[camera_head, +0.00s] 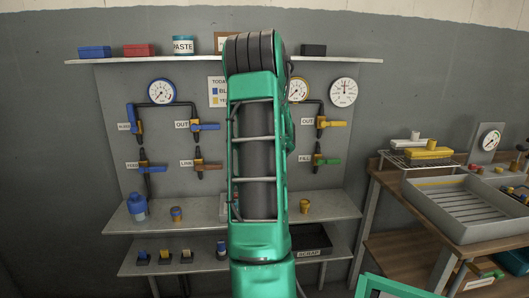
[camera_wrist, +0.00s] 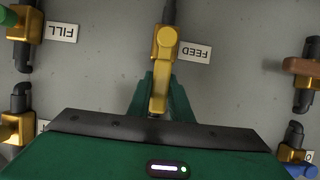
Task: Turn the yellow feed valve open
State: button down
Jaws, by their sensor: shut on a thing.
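The yellow feed valve (camera_wrist: 164,45) shows in the wrist view beside an upside-down label reading FEED (camera_wrist: 195,52). Its yellow handle runs down the picture from the round hub, roughly in line with the dark pipe above. My gripper (camera_wrist: 160,92) has its green fingers on both sides of the handle and is shut on it. The handle's lower end is partly hidden by my gripper's body. In the head view my green arm hides the feed valve and the gripper.
A green-handled FILL valve (camera_head: 324,160) and a yellow-handled OUT valve (camera_head: 330,123) are right of my arm. Blue- and brown-handled valves are left of it. The wrist view shows a brown handle (camera_wrist: 300,66) at right. Shelves (camera_head: 180,215) hold small items below; a workbench (camera_head: 400,205) stands right.

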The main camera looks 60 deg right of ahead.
jog(key=c, duration=1.6)
grip_release()
jog(key=shift+w+a+f, duration=0.3)
jog(key=shift+w, duration=0.05)
jog(key=shift+s+d+r, duration=0.1)
jog(key=shift+s, duration=0.05)
jog(key=shift+s+a+r, duration=0.25)
jog(key=shift+a+r, duration=0.05)
jog(key=v, duration=0.9)
jog(key=shift+s+a+r, duration=0.1)
jog(key=shift+a, duration=0.3)
